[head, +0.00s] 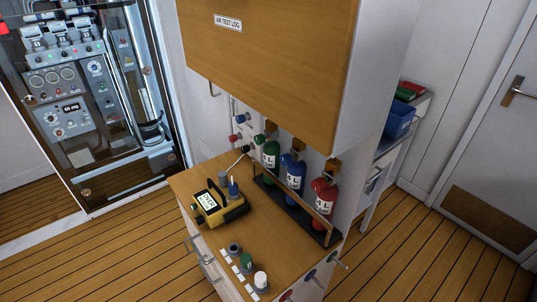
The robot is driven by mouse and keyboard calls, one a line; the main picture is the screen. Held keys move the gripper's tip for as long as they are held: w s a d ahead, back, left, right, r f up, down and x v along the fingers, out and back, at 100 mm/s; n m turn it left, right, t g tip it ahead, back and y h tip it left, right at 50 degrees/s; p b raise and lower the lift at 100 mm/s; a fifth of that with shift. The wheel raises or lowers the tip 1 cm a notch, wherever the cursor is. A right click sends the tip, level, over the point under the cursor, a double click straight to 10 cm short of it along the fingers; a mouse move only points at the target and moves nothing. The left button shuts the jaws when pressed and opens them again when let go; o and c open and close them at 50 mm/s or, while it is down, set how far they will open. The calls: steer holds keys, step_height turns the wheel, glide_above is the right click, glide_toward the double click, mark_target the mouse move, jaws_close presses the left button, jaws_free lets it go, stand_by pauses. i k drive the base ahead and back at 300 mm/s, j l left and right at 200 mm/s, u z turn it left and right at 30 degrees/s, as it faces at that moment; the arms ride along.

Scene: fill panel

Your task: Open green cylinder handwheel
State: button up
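A green cylinder (270,157) stands upright at the left end of a dark rack on the wooden counter, with a brown block-like top. A small green round knob (259,139) shows just left of its top, near the wall panel; I cannot tell whether it belongs to the cylinder, or whether it is open or closed. A blue cylinder (293,172) and a red cylinder (323,198) stand to its right in the same rack, behind a wooden rail. My gripper is not in view.
A wooden overhead cabinet (270,60) hangs over the counter close above the cylinders. A yellow device (218,208) and several small capped pots sit on the counter (265,228). Blue, red and black knobs are on the wall panel. Wooden floor in front is clear.

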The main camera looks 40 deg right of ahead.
mark_target(260, 139)
steer(key=i+j+z, duration=0.15)
steer(key=i, duration=0.3)
steer(key=i+j+z, duration=0.15)
steer(key=i+j, duration=0.2)
steer(key=i, duration=0.15)
